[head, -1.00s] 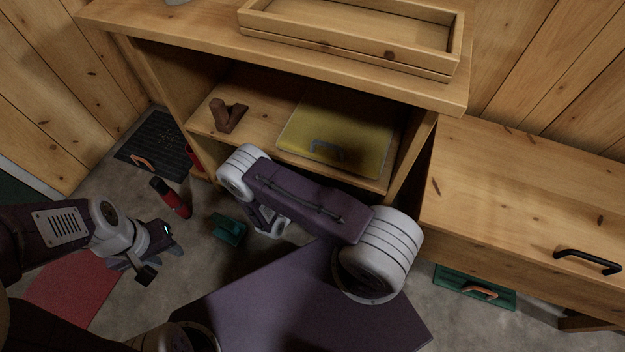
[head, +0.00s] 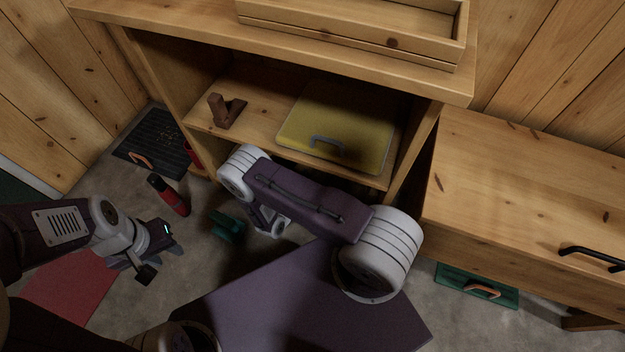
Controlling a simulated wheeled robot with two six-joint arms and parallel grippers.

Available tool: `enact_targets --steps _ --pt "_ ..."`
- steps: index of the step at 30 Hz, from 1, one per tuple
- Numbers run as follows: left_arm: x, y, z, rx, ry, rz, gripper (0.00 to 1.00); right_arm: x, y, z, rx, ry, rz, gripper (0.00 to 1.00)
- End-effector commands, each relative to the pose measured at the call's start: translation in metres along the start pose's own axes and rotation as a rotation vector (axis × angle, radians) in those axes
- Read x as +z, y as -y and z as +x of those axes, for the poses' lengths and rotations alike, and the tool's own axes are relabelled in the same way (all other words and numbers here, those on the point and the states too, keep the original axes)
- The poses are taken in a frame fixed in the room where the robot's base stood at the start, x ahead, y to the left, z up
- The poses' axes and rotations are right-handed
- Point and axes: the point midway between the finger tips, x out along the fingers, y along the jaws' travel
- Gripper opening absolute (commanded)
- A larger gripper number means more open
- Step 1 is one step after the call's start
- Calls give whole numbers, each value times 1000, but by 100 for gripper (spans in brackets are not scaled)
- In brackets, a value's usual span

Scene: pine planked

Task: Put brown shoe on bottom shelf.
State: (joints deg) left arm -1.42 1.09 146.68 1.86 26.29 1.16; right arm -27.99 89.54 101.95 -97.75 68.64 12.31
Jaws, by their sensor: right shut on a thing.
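The brown shoe (head: 226,111), a small blocky L-shape, rests on the left part of the cabinet's upper inner shelf (head: 262,119). No gripper is seen touching it. My left gripper (head: 162,262) is open and empty above the floor at the left, well short of the cabinet. My right arm crosses in front of the cabinet and bends down at its wrist. Its fingers, and anything between them, are hidden. The bottom level of the cabinet (head: 207,153) shows only as a dark strip at the left; my right arm covers most of its front.
A yellow case (head: 336,125) lies right of the brown shoe. A wooden tray (head: 350,43) is on the cabinet top. A green shoe-like block (head: 227,226) and red bottle (head: 168,195) are on the floor. A wooden drawer unit (head: 520,190) stands right, above a green case (head: 478,286).

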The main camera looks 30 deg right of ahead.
Motion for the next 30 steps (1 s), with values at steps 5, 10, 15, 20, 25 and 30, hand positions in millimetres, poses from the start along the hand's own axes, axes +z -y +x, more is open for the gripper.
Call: enact_targets --steps 5,10,15,20,25,30 --pt "0 0 1 0 0 0 36 -1 0 1 0 1 1 87" --pt "0 0 1 0 0 0 36 -1 0 1 0 1 1 93" --pt "0 0 0 0 0 0 36 -2 0 0 0 -1 0 93" --pt "-2 0 -16 0 0 0 36 3 -1 -21 5 -1 -2 93" --pt "-4 -1 -37 0 0 0 36 4 -2 -57 6 0 -2 93" --pt "-5 -1 -49 0 0 0 36 2 -1 -83 4 1 0 93"
